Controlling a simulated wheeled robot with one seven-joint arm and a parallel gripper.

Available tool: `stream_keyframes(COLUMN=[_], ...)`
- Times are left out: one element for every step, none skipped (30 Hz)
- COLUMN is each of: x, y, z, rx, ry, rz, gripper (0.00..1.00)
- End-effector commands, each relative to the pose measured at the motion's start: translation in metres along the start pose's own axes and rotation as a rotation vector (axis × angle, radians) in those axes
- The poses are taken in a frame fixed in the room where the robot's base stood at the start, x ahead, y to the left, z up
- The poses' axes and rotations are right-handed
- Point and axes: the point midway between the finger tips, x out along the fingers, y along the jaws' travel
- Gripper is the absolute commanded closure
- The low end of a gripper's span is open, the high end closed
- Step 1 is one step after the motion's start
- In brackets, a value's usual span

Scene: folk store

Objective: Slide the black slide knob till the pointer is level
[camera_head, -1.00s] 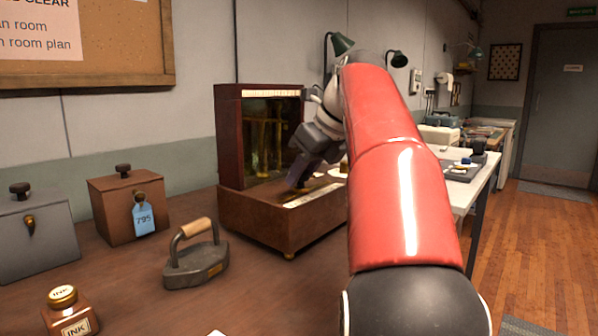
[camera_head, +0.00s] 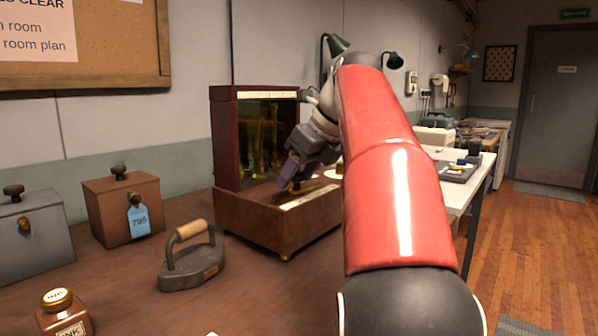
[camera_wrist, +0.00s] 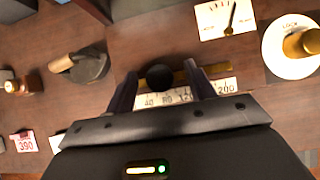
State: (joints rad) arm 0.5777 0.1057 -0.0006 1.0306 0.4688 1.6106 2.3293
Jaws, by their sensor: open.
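The black slide knob (camera_wrist: 160,76) is a round dark ball above a pale scale strip (camera_wrist: 173,97) with printed numbers. The strip also shows on the wooden instrument base in the head view (camera_head: 310,196). My gripper (camera_wrist: 160,84) is open, with one finger on each side of the knob. Gaps show between the knob and both fingers. In the head view my gripper (camera_head: 289,182) reaches down over the base. A pale card with a black pointer (camera_wrist: 233,15) lies at the top of the wrist view, the pointer slanted across it. My arm hides the card in the head view.
A round white dial marked LOCK with a brass knob (camera_wrist: 300,42) sits right of the pointer card. The glass-fronted cabinet (camera_head: 257,140) rises behind the base. A flat iron (camera_head: 192,262), an ink bottle (camera_head: 62,312) and a tagged wooden box (camera_head: 122,208) stand to the left.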

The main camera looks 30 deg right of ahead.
Motion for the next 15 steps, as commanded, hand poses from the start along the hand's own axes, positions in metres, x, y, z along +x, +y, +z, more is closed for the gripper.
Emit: stream_keyframes(x=[-0.001,-0.002,-0.003,-0.005,-0.007,-0.009,-0.012,-0.014,-0.016,-0.018,-0.02,-0.023,-0.025,-0.027,-0.029], y=[0.0,0.0,-0.001,-0.001,-0.001,-0.001,-0.001,-0.001,-0.001,-0.001,-0.001,-0.001,-0.001,-0.001,-0.001], z=[0.001,0.001,0.003,0.004,0.005,0.007,0.009,0.01,0.012,0.013,0.014,0.016,0.018,0.02,0.021], rx=[0.0,0.0,-0.001,-0.001,-0.001,-0.002,-0.001,-0.001,-0.001,-0.001,-0.001,-0.001,-0.001,-0.001,0.0], ry=[0.0,0.0,-0.001,-0.002,-0.002,-0.001,-0.002,-0.002,-0.001,-0.001,-0.001,-0.001,-0.002,-0.002,-0.002], rz=[0.0,0.0,-0.001,-0.001,-0.001,0.0,-0.001,-0.001,-0.001,-0.001,-0.002,-0.001,-0.001,-0.001,0.0], gripper=[0.45,0.45,0.45,0.45,0.45,0.45,0.45,0.45,0.45,0.45,0.45,0.45,0.45,0.45,0.45])
